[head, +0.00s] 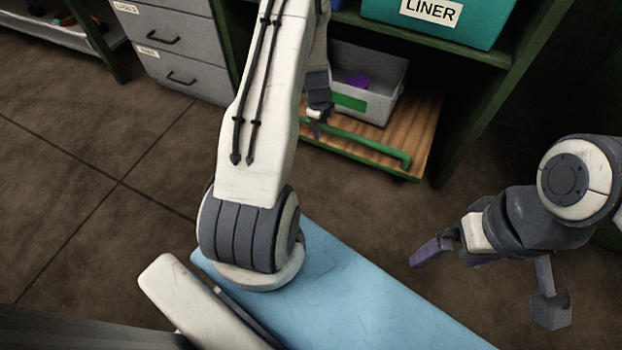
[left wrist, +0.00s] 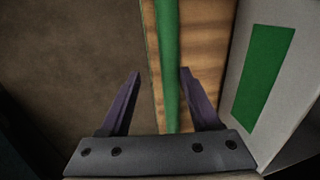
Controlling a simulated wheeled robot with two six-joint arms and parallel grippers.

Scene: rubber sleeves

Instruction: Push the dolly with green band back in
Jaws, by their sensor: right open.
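The wooden dolly (head: 426,128) is low beneath the green shelf, with a green bar (head: 365,143) along its front edge. In the left wrist view the bar (left wrist: 167,60) runs beside the planks (left wrist: 206,45). A grey bin (head: 388,98) with a green label stands on the dolly. My left gripper (head: 317,128) is at the dolly's front, left of its middle. In the left wrist view it (left wrist: 160,72) is open, with the bar between its fingertips; contact is unclear. My right gripper (head: 448,258) is open and empty, above the floor at the right.
A purple thing (head: 357,82) lies in the bin. A teal box (head: 440,22) marked LINER is on the shelf (head: 470,55) above. Grey drawers (head: 180,48) stand to the left. The floor (head: 95,180) in front is clear; my left arm hides part of the dolly's left side.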

